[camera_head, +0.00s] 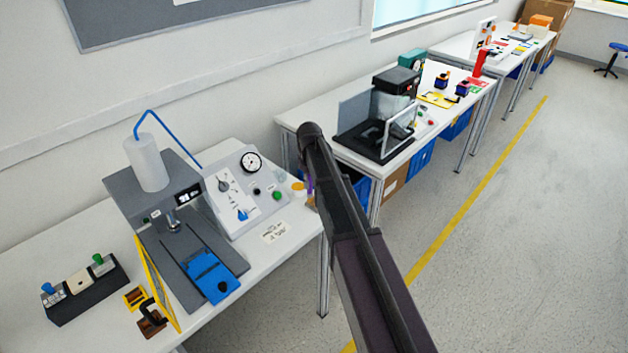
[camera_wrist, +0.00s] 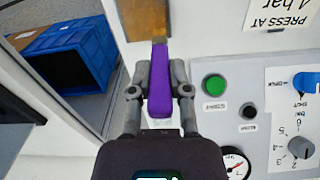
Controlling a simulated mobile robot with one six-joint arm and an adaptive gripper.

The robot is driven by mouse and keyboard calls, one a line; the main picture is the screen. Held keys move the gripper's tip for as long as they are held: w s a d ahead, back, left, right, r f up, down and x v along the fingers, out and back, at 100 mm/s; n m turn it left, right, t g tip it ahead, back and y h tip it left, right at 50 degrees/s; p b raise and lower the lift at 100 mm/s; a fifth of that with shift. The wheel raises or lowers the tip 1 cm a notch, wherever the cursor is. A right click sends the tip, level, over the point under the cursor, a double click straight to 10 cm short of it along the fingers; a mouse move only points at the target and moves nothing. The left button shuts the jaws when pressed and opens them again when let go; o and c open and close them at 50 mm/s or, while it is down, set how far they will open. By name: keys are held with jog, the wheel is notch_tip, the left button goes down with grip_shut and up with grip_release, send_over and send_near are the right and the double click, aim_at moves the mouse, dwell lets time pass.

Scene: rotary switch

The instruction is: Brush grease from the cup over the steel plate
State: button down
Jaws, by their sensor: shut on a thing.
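My gripper (camera_wrist: 160,92) is shut on the purple handle of a brush (camera_wrist: 161,78), one finger on each side. The brush's narrow tip points to the top of the wrist view, at the lower edge of a flat brown, streaked piece (camera_wrist: 142,18) that may be the steel plate; I cannot tell whether they touch. In the head view a sliver of the purple handle (camera_head: 310,186) shows beside my arm, which hides most of the gripper. A small yellow-orange round thing (camera_head: 298,187), perhaps the grease cup, is just left of it near the bench edge.
A sloped control panel (camera_head: 245,190) with a gauge, knobs and a green button stands close to my gripper. A grey press (camera_head: 165,200) with a blue slide is left of it. Blue crates (camera_wrist: 70,55) are below the neighbouring bench. Open floor is on the right.

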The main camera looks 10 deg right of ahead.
jog(key=shift+s+a, duration=0.25)
jog(key=shift+a, duration=0.1)
jog(key=shift+w+d, duration=0.1)
jog(key=shift+w+d, duration=0.75)
jog(key=shift+d, duration=0.25)
jog(key=shift+w+d, duration=0.7)
jog(key=shift+d, duration=0.3)
jog(key=shift+s+a, duration=0.1)
jog(key=shift+s+a, duration=0.75)
jog(key=shift+a, duration=0.3)
jog(key=shift+s+a, duration=0.7)
jog(key=shift+a, duration=0.3)
jog(key=shift+f, duration=0.1)
jog(key=shift+w+d, duration=0.75)
jog(key=shift+d, duration=0.35)
jog(key=shift+w+d, duration=0.75)
jog(key=shift+d, duration=0.3)
